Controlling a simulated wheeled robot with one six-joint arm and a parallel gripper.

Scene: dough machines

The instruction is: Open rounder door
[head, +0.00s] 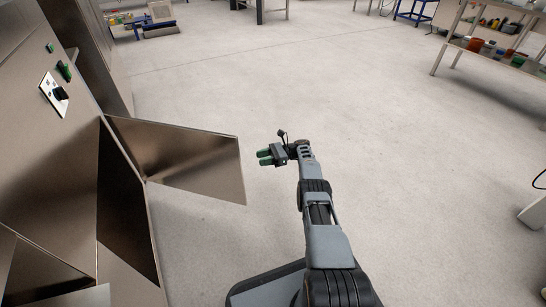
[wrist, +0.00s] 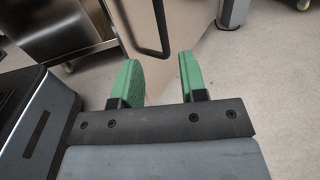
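The metal machine (head: 50,160) fills the left of the head view. A flat metal panel (head: 190,162) sticks out from it toward my gripper. My gripper (head: 265,157) is just right of the panel's free edge, its green fingers pointing left. In the wrist view my gripper (wrist: 158,68) is open, with nothing between the fingers. A black bar handle (wrist: 163,32) on a beige panel (wrist: 190,40) lies ahead of the fingers, apart from them as far as I can tell. I cannot tell for sure whether this is the panel seen in the head view.
A control plate with a dark knob (head: 54,93) and green buttons (head: 65,71) are on the machine. A metal cabinet on casters (wrist: 58,30) is at upper left in the wrist view. A shelf table (head: 490,55) stands far right. The floor (head: 330,90) between is clear.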

